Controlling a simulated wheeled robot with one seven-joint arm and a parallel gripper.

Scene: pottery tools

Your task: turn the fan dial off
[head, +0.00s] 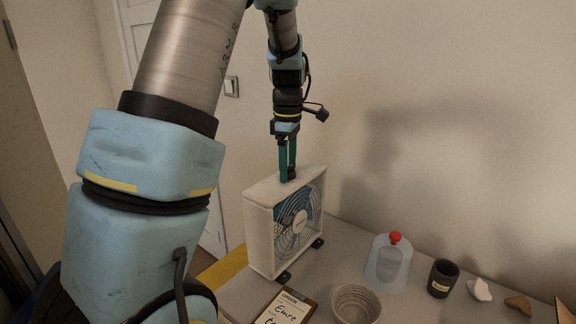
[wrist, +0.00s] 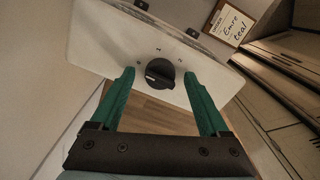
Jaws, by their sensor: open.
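The white box fan (head: 260,228) stands on the table, with a blue-and-grey round grille on its front. Its black dial (wrist: 160,73) is on the top panel, with small marks around it that look like 0, 1 and 2. The dial's pointer setting is hard to read. My gripper (head: 287,177) points down at the fan's top. In the wrist view its two green fingers (wrist: 160,76) are open, one on each side of the dial, with gaps between them and the knob. In the head view the fingers largely hide the dial.
On the table (head: 240,295) are a clipboard (head: 286,308), a ribbed bowl (head: 356,304), a clear dome with a red knob (head: 388,262), a black cup (head: 442,278) and small pieces to the right. A wall stands close behind the fan.

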